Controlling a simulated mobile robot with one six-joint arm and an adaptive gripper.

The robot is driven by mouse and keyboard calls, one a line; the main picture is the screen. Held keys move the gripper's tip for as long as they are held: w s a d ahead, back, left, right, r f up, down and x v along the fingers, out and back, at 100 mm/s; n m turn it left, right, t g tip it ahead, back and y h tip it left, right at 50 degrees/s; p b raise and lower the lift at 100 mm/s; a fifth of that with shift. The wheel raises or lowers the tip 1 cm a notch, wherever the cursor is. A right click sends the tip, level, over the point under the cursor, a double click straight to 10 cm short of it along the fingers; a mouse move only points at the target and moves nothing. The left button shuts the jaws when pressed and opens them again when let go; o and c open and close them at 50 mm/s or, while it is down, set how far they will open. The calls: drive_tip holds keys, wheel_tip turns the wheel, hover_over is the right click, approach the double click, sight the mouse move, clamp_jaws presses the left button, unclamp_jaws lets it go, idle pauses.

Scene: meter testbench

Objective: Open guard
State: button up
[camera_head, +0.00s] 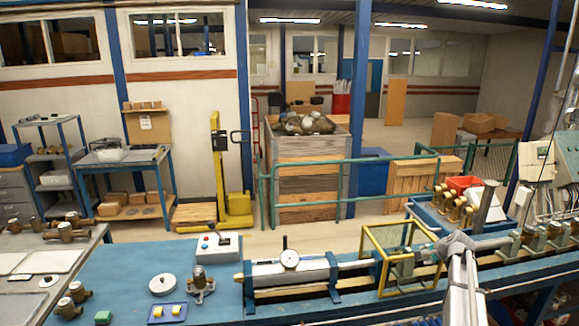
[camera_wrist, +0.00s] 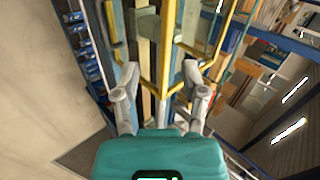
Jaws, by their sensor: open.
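The guard (camera_head: 366,246) is a yellow box-shaped frame standing over the rail of the blue test bench, right of the centre in the head view. It appears lowered over the rail. My arm reaches in from the bottom, and its grey end is close to the guard's right side. In the wrist view my gripper (camera_wrist: 162,82) has its two grey fingers spread apart and holds nothing. A yellow guard bar (camera_wrist: 167,45) runs lengthwise between the fingers in that picture. I cannot tell whether a finger touches it.
A dial gauge (camera_head: 290,259) sits on the rail left of the guard. A control box (camera_head: 217,245) and a brass meter (camera_head: 201,285) are on the bench further left.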

drive_tip(key=s+a+f+n+g+b, duration=0.2)
drive_tip(key=s+a+f+n, duration=0.3)
drive_tip(key=a, duration=0.4)
drive_tip(key=s+a+f+n+g+b, duration=0.2)
drive_tip(key=s+a+f+b, duration=0.1)
drive_tip(key=s+a, duration=0.55)
drive_tip(key=s+a+f+n+g+b, duration=0.2)
drive_tip(key=s+a+f+n, duration=0.25)
drive_tip(key=a, duration=0.65)
drive_tip(key=s+a+f+n+g+b, duration=0.1)
drive_tip(key=s+a+n, duration=0.1)
drive_tip(key=s, duration=0.3)
drive_tip(key=s+a+f+n+g+h+b, duration=0.1)
drive_tip(key=s+a+f+n+b, duration=0.1)
drive_tip(key=s+a, duration=0.2)
drive_tip(key=shift+s+a+f+g+h, duration=0.2)
drive_tip(key=shift+s+g+h, duration=0.1)
drive_tip(key=shift+s, duration=0.75)
